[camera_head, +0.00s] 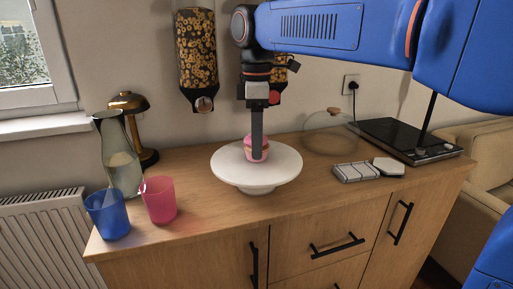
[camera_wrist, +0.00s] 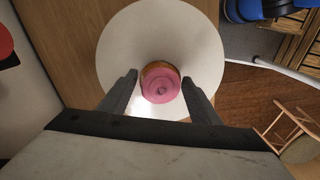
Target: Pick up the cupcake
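The cupcake (camera_head: 248,149) has pink frosting and stands upright on a white cake stand (camera_head: 229,173) on the wooden counter. In the wrist view the cupcake (camera_wrist: 160,83) lies just ahead of and between my two fingers, with the white plate (camera_wrist: 118,45) around it. My gripper (camera_head: 257,157) points straight down over the stand and its finger hides part of the cupcake in the head view. In the wrist view my gripper (camera_wrist: 160,84) is open, with a gap between each fingertip and the cupcake. I cannot tell the exact height of the fingertips.
A blue cup (camera_head: 107,215), a pink cup (camera_head: 159,200) and a glass carafe (camera_head: 120,155) stand at the left. A cereal dispenser (camera_head: 196,55) hangs on the wall behind. A glass dome (camera_head: 330,133), a small grey-white item (camera_head: 355,172) and a black cooktop (camera_head: 405,138) are at the right.

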